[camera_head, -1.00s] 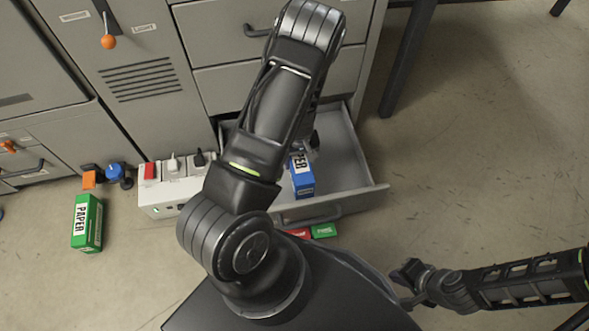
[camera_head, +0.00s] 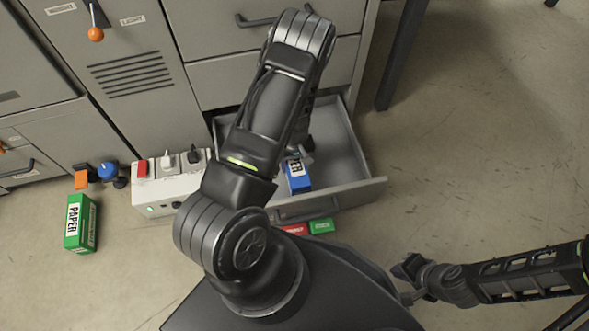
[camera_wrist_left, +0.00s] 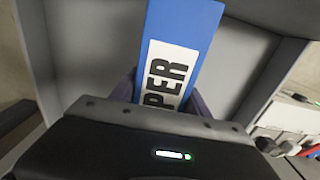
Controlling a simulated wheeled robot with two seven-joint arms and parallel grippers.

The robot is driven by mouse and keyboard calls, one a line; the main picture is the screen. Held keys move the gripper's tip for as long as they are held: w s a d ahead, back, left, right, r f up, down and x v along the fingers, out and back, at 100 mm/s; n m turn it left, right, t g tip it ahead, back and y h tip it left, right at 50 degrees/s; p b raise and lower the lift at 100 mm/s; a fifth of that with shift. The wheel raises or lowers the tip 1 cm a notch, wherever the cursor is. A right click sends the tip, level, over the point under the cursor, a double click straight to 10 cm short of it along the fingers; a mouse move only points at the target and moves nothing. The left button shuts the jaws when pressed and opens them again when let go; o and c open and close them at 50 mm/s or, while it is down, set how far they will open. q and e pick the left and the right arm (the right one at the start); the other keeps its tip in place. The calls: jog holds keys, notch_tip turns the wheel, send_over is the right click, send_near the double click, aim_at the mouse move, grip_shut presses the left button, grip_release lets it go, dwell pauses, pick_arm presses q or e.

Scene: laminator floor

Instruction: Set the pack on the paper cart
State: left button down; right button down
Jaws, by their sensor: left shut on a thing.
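A blue pack with a white PAPER label (camera_head: 298,176) is at the open drawer of the grey cabinet, near the drawer's front. It also shows large in the left wrist view (camera_wrist_left: 186,30), between the fingers. My left gripper (camera_wrist_left: 165,100) is shut on this blue pack; in the head view my own arm mostly hides it. Whether the pack touches the drawer floor I cannot tell. A green PAPER pack (camera_head: 80,223) is on the floor at the left. My right gripper (camera_head: 408,269) is at the lower right, away from both packs; its jaws are unclear. I cannot make out a paper cart.
The open drawer (camera_head: 345,150) juts out from the cabinet. Small red (camera_head: 294,229) and green (camera_head: 321,226) blocks lie before the drawer. Floor at right is clear.

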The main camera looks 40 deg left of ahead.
pick_arm(q)
jog(key=shift+f+b, duration=0.75)
jog(key=shift+f, duration=1.1)
jog(key=shift+f, duration=0.1)
jog(key=c, duration=0.5)
grip_release()
notch_tip(320, 180, up, 12)
jog(key=p, duration=0.4)
